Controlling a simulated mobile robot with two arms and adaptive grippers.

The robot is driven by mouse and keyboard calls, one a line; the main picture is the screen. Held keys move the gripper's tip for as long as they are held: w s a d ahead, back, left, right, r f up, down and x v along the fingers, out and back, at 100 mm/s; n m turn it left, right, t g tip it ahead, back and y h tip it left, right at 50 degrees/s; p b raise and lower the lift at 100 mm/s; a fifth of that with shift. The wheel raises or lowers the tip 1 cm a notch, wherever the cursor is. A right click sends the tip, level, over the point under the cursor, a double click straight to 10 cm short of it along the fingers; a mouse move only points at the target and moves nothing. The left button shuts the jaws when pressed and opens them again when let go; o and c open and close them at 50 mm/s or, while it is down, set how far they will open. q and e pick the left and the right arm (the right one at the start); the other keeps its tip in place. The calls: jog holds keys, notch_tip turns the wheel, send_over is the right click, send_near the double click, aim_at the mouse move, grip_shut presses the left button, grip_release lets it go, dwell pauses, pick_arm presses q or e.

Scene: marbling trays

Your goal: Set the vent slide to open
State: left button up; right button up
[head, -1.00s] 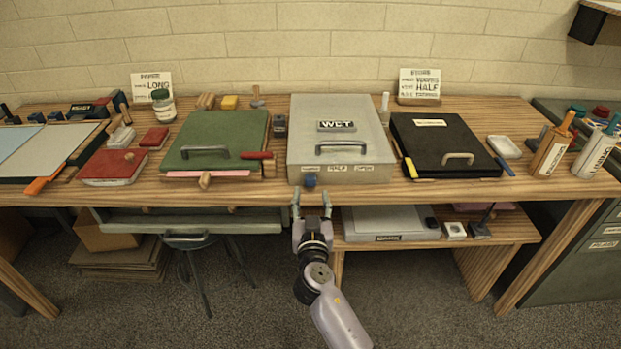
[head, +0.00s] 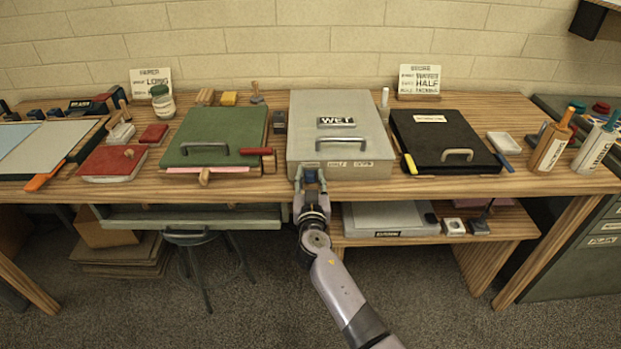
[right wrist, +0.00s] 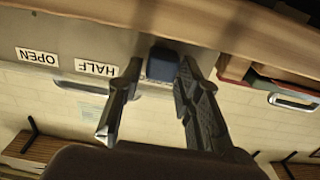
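The vent slide's blue knob (head: 310,176) is at the left end of the front face of the grey box marked WET (head: 300,150). In the right wrist view, which is upside down, the knob (right wrist: 161,63) is at the end of the row away from the OPEN label (right wrist: 37,56), beyond the HALF label (right wrist: 96,68). My right gripper (head: 310,179) is at the box front, its fingers on either side of the knob. In the right wrist view my right gripper (right wrist: 160,70) is open, with small gaps beside the knob. My left gripper is not in view.
A green box (head: 225,125) stands left of the grey box, and a black box (head: 435,127) stands right. The table's front edge (head: 255,190) runs just below my fingers. A lower shelf with a grey case (head: 385,217) is under the table.

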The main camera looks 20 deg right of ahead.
aim_at(365, 169)
grip_shut()
dwell(0.5)
jog(key=s+d, duration=0.1)
jog(key=d, duration=0.3)
jog(key=s+d, duration=0.1)
jog(key=d, duration=0.4)
jog(key=s+d, duration=0.2)
jog(key=d, duration=0.2)
jog(key=shift+d, duration=0.4)
jog(key=shift+o, duration=1.9)
grip_release()
jog(key=shift+d, duration=0.15)
